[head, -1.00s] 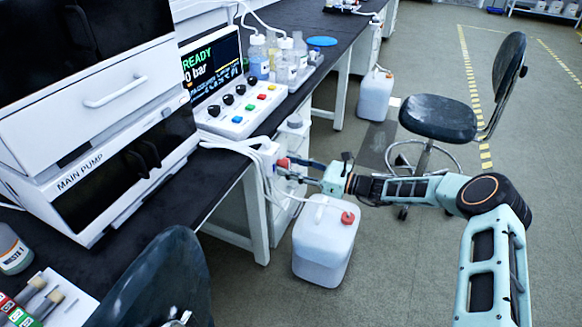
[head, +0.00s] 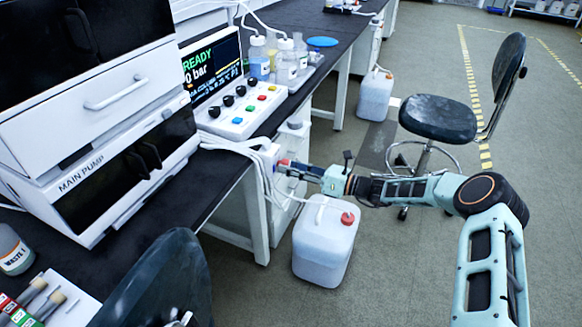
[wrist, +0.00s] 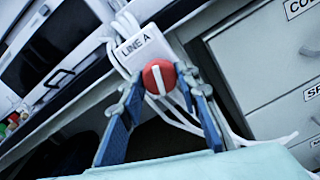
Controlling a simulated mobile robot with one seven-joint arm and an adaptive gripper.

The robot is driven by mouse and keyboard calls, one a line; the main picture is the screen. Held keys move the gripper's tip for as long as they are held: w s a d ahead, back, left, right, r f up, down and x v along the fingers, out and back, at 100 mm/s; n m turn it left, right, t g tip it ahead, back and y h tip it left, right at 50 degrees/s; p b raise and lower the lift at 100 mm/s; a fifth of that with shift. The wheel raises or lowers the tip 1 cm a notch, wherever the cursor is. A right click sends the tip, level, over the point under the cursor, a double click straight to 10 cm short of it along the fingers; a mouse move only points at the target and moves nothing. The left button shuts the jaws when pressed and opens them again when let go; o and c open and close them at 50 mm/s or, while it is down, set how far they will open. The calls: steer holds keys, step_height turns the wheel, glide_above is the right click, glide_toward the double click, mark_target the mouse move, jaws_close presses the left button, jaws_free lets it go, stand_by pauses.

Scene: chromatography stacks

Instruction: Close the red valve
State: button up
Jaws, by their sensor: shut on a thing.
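The red valve (wrist: 166,70) is a round red knob with a white bar across its face, just below the white LINE A box (wrist: 139,48) in the wrist view. The bar stands nearly upright there, with a slight tilt. My gripper (wrist: 160,84) is shut on the knob, with a blue finger at each side of it. In the head view the red valve (head: 283,162) is a small patch at the bench edge, partly hidden by my gripper (head: 289,166).
White tubes (head: 232,145) run from the box along the bench (head: 215,175). A white jug (head: 322,245) with a red cap stands on the floor below my arm. A dark chair (head: 437,118) stands behind my arm. Open floor lies to the right.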

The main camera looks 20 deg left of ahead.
steer(key=m+p, duration=0.1)
steer(key=m, duration=1.3)
stand_by(0.5)
steer(key=shift+r, duration=0.1)
steer(key=o, duration=1.2)
steer(key=shift+c, duration=0.2)
steer(key=s+d, duration=0.1)
steer(key=d, duration=1.1)
steer(key=shift+p, duration=0.3)
